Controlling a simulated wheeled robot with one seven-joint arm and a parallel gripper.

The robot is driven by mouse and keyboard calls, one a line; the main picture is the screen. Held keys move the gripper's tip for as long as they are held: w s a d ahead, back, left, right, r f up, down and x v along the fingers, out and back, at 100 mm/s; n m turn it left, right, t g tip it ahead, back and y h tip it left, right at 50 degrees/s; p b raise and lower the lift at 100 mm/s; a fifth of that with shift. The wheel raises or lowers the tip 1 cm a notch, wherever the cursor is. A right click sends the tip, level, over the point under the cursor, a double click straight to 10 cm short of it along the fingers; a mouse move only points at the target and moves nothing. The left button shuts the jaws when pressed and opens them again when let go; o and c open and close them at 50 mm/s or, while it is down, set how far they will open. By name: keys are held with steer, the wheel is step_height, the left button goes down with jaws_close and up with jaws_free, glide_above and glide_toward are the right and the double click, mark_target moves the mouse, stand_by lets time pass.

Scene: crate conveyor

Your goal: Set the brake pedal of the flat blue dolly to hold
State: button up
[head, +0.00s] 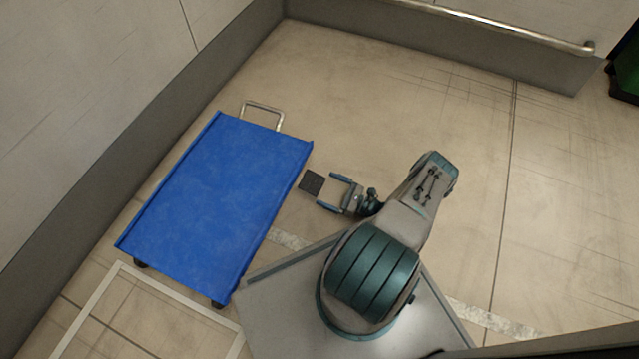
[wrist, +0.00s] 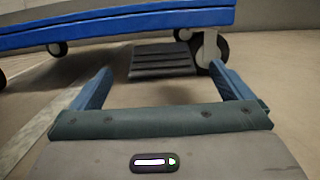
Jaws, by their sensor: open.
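The flat blue dolly (head: 218,198) stands on the floor at the left in the head view, and its blue edge (wrist: 120,26) crosses the top of the wrist view. Its dark ribbed brake pedal (head: 312,182) sticks out from the dolly's right side near the floor. The pedal also shows in the wrist view (wrist: 163,62), beside a caster wheel. My gripper (head: 332,191) is open and empty, with its fingers pointing at the pedal.
A metal loop handle (head: 262,113) rises at the dolly's far end. Walls with a dark base stand at the left and back, with a rail (head: 500,25) on the back wall. A pale floor outline (head: 90,308) lies at the front left.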

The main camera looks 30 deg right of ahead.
steer(key=v, duration=0.6)
steer(key=shift+s+d+p, duration=0.2)
steer(key=shift+p, duration=0.1)
